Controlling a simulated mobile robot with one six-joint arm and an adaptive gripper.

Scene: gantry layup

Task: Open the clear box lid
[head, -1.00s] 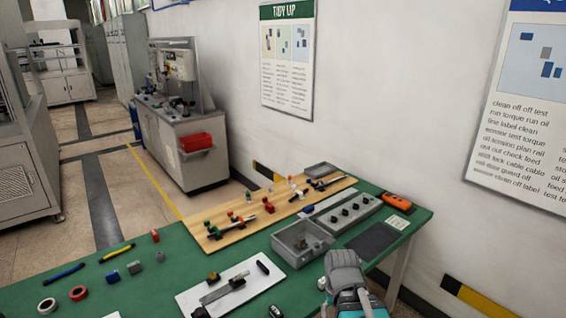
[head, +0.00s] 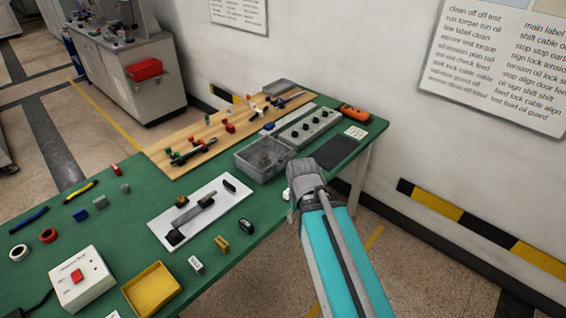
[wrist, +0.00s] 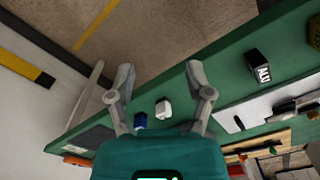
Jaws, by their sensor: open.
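The clear box (head: 245,163) is a grey see-through box on the green table in the head view. It stands between the wooden board and my arm, and dim contents show inside. I cannot tell its lid apart from its walls. My gripper is just right of and nearer than the box in the head view, its fingers mostly hidden behind my arm. In the wrist view, my gripper (wrist: 160,78) is open, with its two fingers wide apart and nothing between the tips. I cannot make out the box in the wrist view.
A dark mat (head: 338,152) lies right of the box, and a grey panel with knobs (head: 312,128) behind it. A white plate (head: 222,195) with a metal part is at left. A wooden board (head: 190,150) holds several fittings. The wall is at the back right.

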